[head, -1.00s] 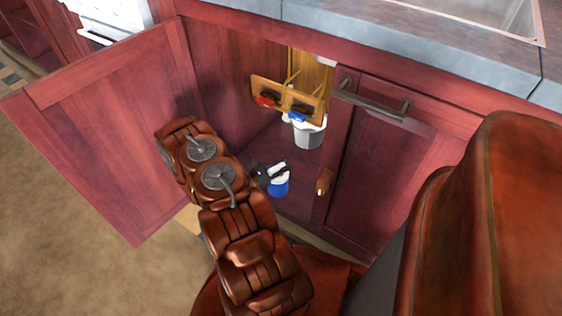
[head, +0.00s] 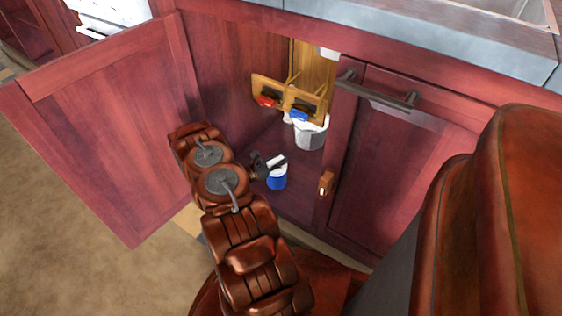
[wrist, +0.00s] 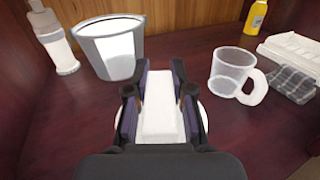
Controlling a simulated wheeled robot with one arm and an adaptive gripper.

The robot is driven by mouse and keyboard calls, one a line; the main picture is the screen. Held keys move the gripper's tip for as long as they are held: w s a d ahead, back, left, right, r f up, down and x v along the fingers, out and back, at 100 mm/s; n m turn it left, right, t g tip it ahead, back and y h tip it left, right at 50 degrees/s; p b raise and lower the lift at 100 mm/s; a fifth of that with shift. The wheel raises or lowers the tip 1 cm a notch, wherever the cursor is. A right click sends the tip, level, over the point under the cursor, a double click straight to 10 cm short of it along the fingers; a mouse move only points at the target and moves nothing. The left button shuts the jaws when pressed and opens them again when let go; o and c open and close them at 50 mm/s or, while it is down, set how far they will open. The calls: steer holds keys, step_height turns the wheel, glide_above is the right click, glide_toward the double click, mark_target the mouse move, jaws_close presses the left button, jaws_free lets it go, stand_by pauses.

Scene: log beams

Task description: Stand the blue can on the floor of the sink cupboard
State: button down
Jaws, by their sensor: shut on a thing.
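The blue can (head: 277,180), with a white upper part, is inside the open sink cupboard (head: 292,203), low over its dark red floor. My gripper (head: 271,164) is at the can's top. In the wrist view, my gripper (wrist: 160,105) is shut on the white upper part (wrist: 160,120) of the can, with one finger on each side. A white rounded edge shows beyond the right finger. The can's base is hidden there, and I cannot tell whether it touches the cupboard floor (wrist: 232,140).
A grey bucket (head: 311,134) stands behind the can. The open door (head: 105,135) is left, the closed door (head: 400,165) right.

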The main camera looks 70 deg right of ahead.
steer(key=shift+f, duration=0.2)
steer(key=c, duration=1)
jaws_free()
steer(key=shift+w+r, duration=0.1)
steer(key=p+v, duration=0.4)
steer(key=v, duration=0.7)
steer(key=shift+w+a, duration=0.25)
steer(key=shift+a, duration=0.05)
